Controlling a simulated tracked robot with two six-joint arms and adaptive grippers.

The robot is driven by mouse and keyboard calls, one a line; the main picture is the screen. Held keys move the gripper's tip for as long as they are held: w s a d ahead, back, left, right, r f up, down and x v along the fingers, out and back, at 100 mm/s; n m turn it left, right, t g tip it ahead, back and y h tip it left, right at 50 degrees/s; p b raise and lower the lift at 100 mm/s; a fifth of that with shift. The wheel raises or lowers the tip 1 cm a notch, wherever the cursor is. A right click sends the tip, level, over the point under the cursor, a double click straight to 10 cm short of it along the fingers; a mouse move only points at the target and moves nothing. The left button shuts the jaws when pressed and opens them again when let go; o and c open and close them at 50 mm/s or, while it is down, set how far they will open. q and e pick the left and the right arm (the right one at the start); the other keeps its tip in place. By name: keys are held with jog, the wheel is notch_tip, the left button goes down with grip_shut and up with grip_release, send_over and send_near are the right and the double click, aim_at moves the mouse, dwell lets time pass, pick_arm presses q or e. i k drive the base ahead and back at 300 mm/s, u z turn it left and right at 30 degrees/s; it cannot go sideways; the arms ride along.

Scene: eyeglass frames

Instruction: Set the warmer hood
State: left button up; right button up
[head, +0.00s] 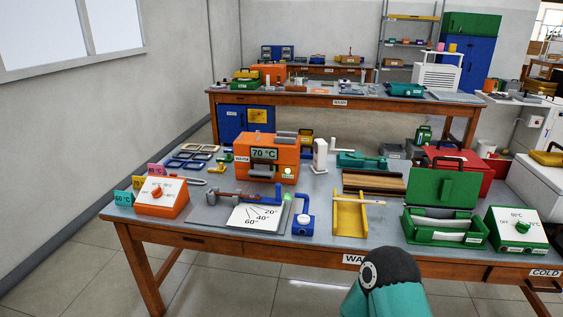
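An orange control box (160,204) with a white sloped face and a red knob (157,193) stands at the table's left front. Neither gripper is in view. A teal arm link of mine with a dark round joint shows at the bottom centre.
The front table (320,248) also bears a white angle card (256,218), a yellow tray (350,218), an open green case (443,215) and a green control box (517,232). Coloured temperature tags stand at its left edge. A second table (345,101) stands behind.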

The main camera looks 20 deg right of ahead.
aim_at(259, 170)
jog(key=u, duration=0.05)
jog(key=i, duration=1)
jog(key=z, duration=0.1)
